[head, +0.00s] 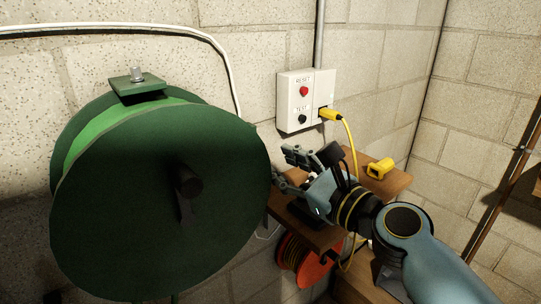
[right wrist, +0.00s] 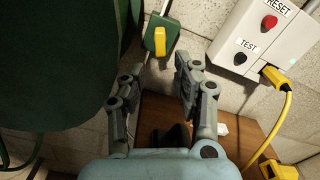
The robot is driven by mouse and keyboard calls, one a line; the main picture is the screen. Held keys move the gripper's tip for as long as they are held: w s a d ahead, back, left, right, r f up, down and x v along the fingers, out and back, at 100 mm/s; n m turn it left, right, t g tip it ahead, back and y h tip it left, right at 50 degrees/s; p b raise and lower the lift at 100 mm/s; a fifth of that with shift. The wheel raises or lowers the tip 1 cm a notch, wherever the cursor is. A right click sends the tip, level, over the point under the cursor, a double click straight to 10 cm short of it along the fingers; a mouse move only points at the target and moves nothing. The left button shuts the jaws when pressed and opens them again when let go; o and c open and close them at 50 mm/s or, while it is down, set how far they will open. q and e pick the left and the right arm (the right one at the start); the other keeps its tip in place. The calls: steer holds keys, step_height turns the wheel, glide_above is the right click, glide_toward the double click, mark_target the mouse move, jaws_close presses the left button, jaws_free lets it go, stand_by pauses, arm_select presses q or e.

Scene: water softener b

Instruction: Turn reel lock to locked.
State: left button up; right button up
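A large dark green hose reel (head: 155,210) fills the left of the head view, and its edge also shows in the right wrist view (right wrist: 50,65). A yellow lever (right wrist: 160,41) on a small green bracket (right wrist: 150,34) shows beside the reel in the right wrist view; it looks like the reel lock. In the head view the lever is hidden, probably behind the reel. My right gripper (head: 286,168) is just right of the reel. In the right wrist view its fingers (right wrist: 157,74) are spread and empty, with the lever beyond them. My left gripper is not in view.
A white wall outlet box (head: 300,101) with red and black buttons has a yellow plug (head: 328,114) and cord. A wooden shelf (head: 310,232) lies below my gripper, holding a yellow object (head: 380,168). An orange cord reel (head: 308,262) hangs below.

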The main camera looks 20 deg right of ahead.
steer(key=x, duration=0.8)
steer(key=shift+w, duration=0.3)
steer(key=shift+a, duration=0.1)
jaws_close()
steer(key=m, duration=0.3)
steer(key=shift+m, duration=0.3)
steer(key=shift+c, duration=1.2)
jaws_free()
steer(key=shift+m, duration=0.4)
steer(key=o, duration=0.5)
steer(key=shift+f, duration=0.1)
